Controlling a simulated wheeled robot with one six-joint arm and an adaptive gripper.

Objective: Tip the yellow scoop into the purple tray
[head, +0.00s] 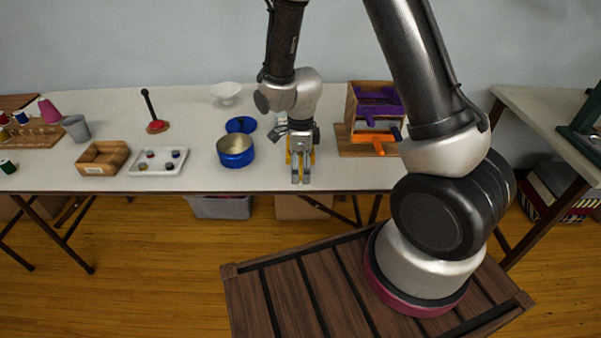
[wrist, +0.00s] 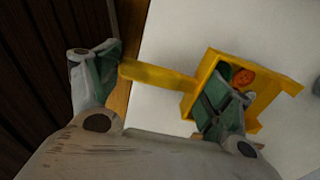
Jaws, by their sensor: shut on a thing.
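My gripper (head: 300,178) points down over the front edge of the white table. The scoop's square bin holds a red-orange round piece (wrist: 242,80) and something green, partly hidden by one finger. In the head view bits of yellow show beside the fingers. Purple parts (head: 378,93) sit in a wooden frame to the right; I cannot tell which is the purple tray.
An orange piece (head: 378,142) lies at the frame's front. A blue pot (head: 236,153) and blue lid (head: 241,125) stand left of my gripper. Farther left are a white tray (head: 142,171) of small pieces and a wooden box (head: 102,168). A white bowl (head: 226,91) stands behind.

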